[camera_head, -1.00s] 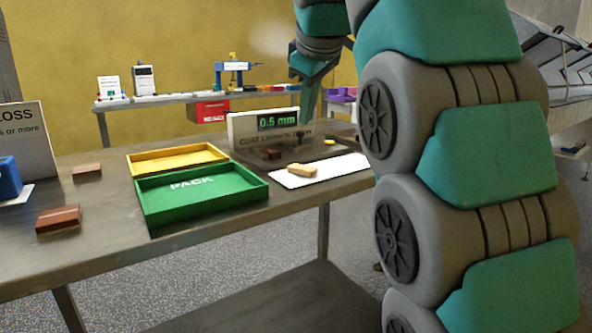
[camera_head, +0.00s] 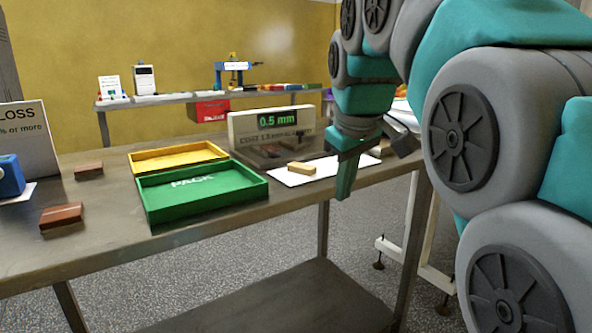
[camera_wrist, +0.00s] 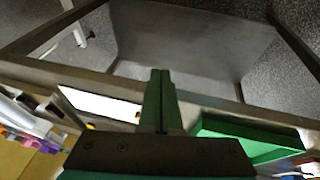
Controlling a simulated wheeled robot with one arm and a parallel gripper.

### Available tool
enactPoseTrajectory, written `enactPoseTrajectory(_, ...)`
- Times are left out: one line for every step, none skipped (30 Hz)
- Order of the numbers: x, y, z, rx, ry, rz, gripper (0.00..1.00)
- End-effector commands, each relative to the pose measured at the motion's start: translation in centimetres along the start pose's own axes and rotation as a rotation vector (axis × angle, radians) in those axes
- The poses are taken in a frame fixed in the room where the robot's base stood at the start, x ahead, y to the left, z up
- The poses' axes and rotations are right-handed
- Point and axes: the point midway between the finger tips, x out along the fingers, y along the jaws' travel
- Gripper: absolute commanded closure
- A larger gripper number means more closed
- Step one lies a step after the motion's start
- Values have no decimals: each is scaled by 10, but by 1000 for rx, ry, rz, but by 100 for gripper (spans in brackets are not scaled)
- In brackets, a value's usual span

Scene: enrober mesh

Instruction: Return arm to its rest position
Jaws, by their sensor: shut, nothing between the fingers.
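My gripper (camera_head: 345,178) points down in front of the table's front edge, at the right end of the white mat in the head view. Its fingers are shut with nothing between them; they also show together in the wrist view (camera_wrist: 160,98). My teal and grey arm fills the right side of the head view and hides what is behind it. In the wrist view the fingers extend over the table edge, with the lower shelf and floor beyond.
The table (camera_head: 105,242) holds a green PACK tray (camera_head: 160,217), a yellow tray (camera_head: 150,170), a white mat (camera_head: 290,178) with a tan block (camera_head: 301,168), brown blocks (camera_head: 61,216) and a 0.5 mm display (camera_head: 279,120). A lower shelf (camera_head: 290,300) lies beneath. Floor is clear in front.

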Motion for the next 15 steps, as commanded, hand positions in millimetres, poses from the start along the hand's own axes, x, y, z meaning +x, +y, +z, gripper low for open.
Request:
enactPoseTrajectory(9,-4,18,33,-28,-12,100)
enactPoseTrajectory(15,-5,26,53,-42,-18,100)
enactPoseTrajectory(24,-8,40,81,-67,-28,100)
enactPoseTrajectory(30,-11,49,101,-80,-32,100)
enactPoseTrajectory(36,-13,59,122,-94,-37,100)
enactPoseTrajectory(43,-17,71,148,-112,-44,100)
enactPoseTrajectory(49,-20,82,168,-128,-50,100)
enactPoseTrajectory(56,-24,92,187,-147,-57,100)
enactPoseTrajectory(63,-29,106,213,-166,-63,100)
enactPoseTrajectory(69,-33,117,232,-182,-69,100)
enactPoseTrajectory(74,-37,127,252,-194,-72,100)
enactPoseTrajectory(82,-42,142,278,-217,-79,100)
enactPoseTrajectory(88,-47,152,296,-234,-84,100)
enactPoseTrajectory(93,-52,164,315,-249,-89,100)
enactPoseTrajectory(100,-59,179,339,-271,-95,100)
